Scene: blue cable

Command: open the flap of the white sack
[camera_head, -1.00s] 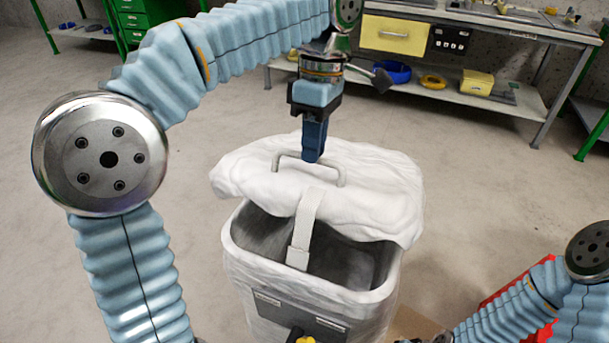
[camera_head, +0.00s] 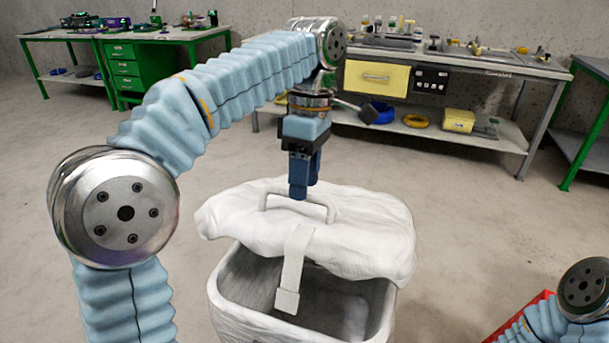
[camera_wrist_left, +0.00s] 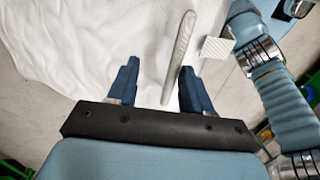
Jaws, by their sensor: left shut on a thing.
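The white sack (camera_head: 232,318) stands upright on the floor, its front part open and its grey inside showing. Its white flap (camera_head: 360,235) is raised at the front and still covers the back of the mouth. A light strap (camera_head: 292,270) hangs from the flap over the opening. My left gripper (camera_head: 299,192) comes down from above onto the flap's handle (camera_head: 322,208) and is shut on it. In the left wrist view, the handle (camera_wrist_left: 180,55) runs between the two fingers (camera_wrist_left: 157,88), with the white flap cloth (camera_wrist_left: 75,60) behind. My right gripper is out of view.
A workbench (camera_head: 480,68) with a yellow drawer stands behind, with a blue ring (camera_head: 381,113) and a yellow box (camera_head: 458,120) on its lower shelf. A green bench (camera_head: 122,72) stands at back left. The floor around the sack is mostly clear.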

